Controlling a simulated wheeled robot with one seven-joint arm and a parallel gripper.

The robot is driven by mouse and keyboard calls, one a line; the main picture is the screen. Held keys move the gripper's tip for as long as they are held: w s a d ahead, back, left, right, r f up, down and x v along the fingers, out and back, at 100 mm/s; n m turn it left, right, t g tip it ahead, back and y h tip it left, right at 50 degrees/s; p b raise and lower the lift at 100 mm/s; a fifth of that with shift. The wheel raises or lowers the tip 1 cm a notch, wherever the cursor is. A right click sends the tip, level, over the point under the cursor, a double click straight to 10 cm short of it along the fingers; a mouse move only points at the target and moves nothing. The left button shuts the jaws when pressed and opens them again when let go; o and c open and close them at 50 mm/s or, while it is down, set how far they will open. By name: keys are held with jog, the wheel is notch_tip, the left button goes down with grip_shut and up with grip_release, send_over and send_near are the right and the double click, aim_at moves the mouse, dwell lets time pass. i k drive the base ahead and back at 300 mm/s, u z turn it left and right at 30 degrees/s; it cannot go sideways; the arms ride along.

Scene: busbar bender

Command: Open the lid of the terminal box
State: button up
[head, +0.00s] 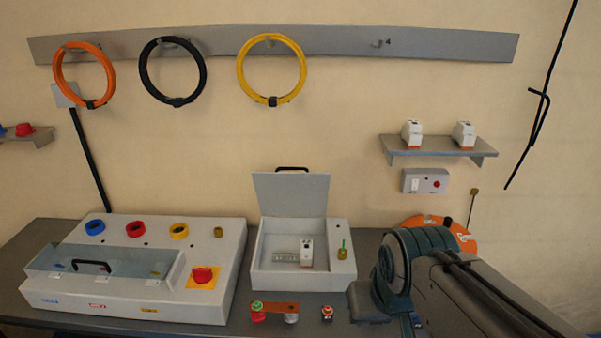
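Two boxes with handled lids stand on the bench, and no readable mark tells which is the terminal box. The grey box (344,270) in the middle has its grey lid (291,194) standing upright at the back, with a black handle (292,169) on its top edge. Inside it are a short rail (285,256) and a white module (307,252). The wide grey box (215,255) on the left has a clear lid (125,262) lying shut, with a black handle (91,266). My gripper (368,302) is at the lower right, apart from both lids; its fingers cannot be made out.
A copper-coloured bar (283,308) with red and grey posts lies in front of the middle box, beside a small red-topped part (327,313). An orange disc (458,234) is partly behind my arm. A shelf (437,149) with two white modules hangs above.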

aim_at(287, 194)
jog(key=k, duration=0.95)
jog(key=u, duration=0.8)
jog(key=i, duration=1.3)
jog(key=z, duration=0.6)
jog(key=i, duration=0.45)
jog(key=z, duration=0.4)
